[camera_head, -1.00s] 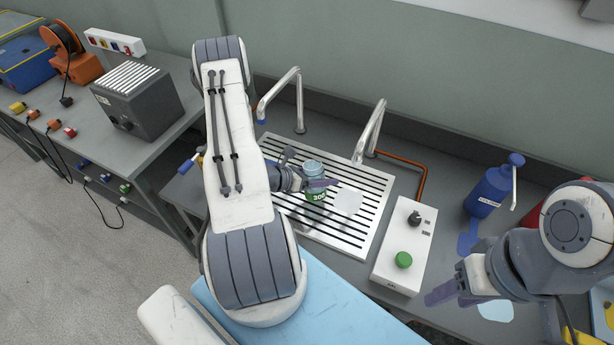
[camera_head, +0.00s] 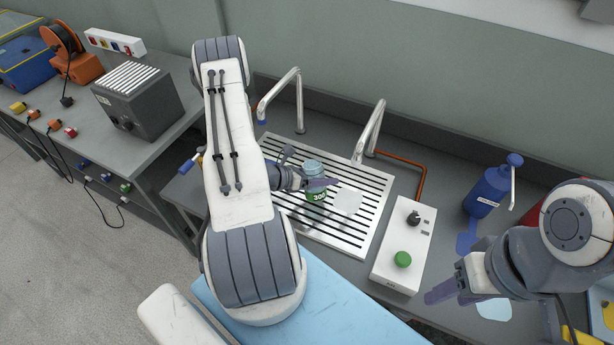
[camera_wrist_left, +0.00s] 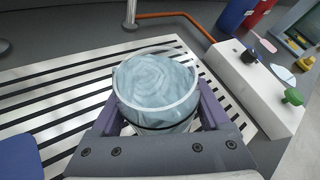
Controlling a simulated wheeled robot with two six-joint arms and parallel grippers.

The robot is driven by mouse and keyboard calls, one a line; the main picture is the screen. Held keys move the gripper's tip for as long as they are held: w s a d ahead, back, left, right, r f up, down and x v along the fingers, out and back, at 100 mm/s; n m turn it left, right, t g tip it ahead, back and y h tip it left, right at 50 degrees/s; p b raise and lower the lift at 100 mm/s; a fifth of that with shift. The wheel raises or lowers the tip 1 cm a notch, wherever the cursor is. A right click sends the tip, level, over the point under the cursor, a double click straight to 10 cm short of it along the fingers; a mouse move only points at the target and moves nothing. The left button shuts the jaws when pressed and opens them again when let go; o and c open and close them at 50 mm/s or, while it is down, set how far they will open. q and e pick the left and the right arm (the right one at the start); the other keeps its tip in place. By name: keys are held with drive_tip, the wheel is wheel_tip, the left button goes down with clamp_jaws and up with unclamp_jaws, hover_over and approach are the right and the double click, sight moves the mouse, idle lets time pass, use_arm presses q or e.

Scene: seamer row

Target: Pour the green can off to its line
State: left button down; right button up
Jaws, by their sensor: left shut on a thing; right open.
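My right gripper (camera_head: 455,289) is open and empty at the lower right, away from the can.
Two metal spouts (camera_head: 299,100) and (camera_head: 370,128) rise behind the grate. A white control box (camera_head: 404,245) with a black knob and green button stands to its right. A blue pump bottle (camera_head: 490,190) stands further right.

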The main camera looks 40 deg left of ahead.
use_arm(q)
drive_tip(key=shift+r+n+h+p, duration=0.25)
drive_tip(key=shift+n+h+p, duration=0.15)
drive_tip(key=shift+p, duration=0.1)
idle(1.4)
drive_tip(key=f+m+y+b, duration=0.1)
drive_tip(key=b, duration=0.2)
drive_tip(key=shift+a+f, duration=0.1)
drive_tip(key=shift+f, duration=0.25)
drive_tip(key=shift+w+a+m+t, duration=0.15)
drive_tip(key=shift+m+t, duration=0.15)
drive_tip(key=shift+m, duration=0.2)
drive_tip(key=shift+r, duration=0.25)
drive_tip(key=shift+y, duration=0.3)
drive_tip(key=shift+w+a+f+m+b, duration=0.1)
drive_tip(key=shift+f+m+b, duration=0.25)
drive_tip(key=shift+b, duration=0.5)
drive_tip(key=shift+a+r+m+t+y+b, duration=0.15)
drive_tip(key=shift+m+t+y+b, duration=0.15)
drive_tip(key=shift+m+t, duration=0.1)
